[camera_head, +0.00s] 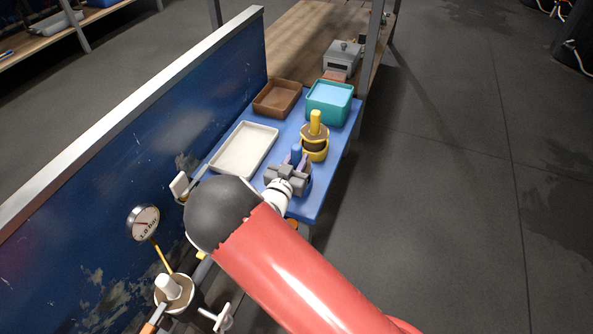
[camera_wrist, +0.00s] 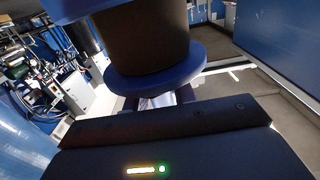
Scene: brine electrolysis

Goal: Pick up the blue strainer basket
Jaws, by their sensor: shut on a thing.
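The blue strainer basket (camera_head: 296,151) is at the near end of the blue bench in the head view, mostly hidden behind my gripper. Its blue upright handle shows between the fingers. In the wrist view a dark cylindrical body with blue rims (camera_wrist: 158,82) fills the top middle, close to the camera. My gripper (camera_head: 296,162) is shut on the blue strainer basket. I cannot tell whether the basket touches the bench.
On the blue bench (camera_head: 217,169) are a yellow strainer basket (camera_head: 315,143), a white tray (camera_head: 268,137), a brown tray (camera_head: 277,98) and a teal tub with light blue contents (camera_head: 329,101). A blue wall (camera_head: 150,130) and pressure gauge (camera_head: 144,222) stand left. Floor at right is clear.

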